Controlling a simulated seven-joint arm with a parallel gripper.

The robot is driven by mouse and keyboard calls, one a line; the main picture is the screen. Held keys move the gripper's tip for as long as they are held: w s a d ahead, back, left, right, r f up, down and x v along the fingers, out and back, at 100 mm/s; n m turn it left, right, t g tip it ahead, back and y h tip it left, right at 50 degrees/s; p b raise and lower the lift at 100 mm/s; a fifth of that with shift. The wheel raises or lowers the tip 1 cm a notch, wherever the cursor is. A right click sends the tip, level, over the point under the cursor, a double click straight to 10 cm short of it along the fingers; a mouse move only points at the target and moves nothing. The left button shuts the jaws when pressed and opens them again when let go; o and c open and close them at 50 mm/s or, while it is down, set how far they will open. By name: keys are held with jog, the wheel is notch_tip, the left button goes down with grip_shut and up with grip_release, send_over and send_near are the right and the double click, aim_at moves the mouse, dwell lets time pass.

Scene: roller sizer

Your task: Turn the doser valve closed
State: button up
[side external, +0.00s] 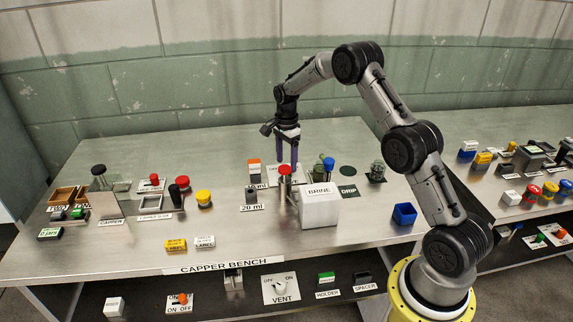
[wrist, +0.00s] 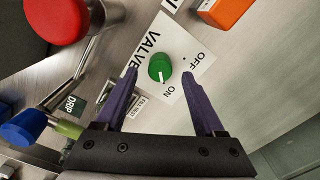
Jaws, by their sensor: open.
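The valve is a round green knob (wrist: 160,68) on a white plate (wrist: 190,62) lettered VALVE, OFF and ON, in the wrist view. The knob's white mark points toward the ON label. My gripper (wrist: 161,75) is open, with one purple finger to each side of the knob in the picture; I see no contact. In the side external view my gripper (side external: 287,162) points down over the bench beside the red-topped post. There the knob is hidden or too small to make out.
A red-topped post (side external: 285,175) and a white BRINE box (side external: 320,208) stand close in front of my gripper. An orange-topped block (side external: 254,171) is to its left. The wrist view also shows a red cap (wrist: 57,18), a blue cap (wrist: 24,126) and an orange block (wrist: 230,10) nearby.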

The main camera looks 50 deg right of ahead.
jog(key=shift+f, duration=1)
grip_shut()
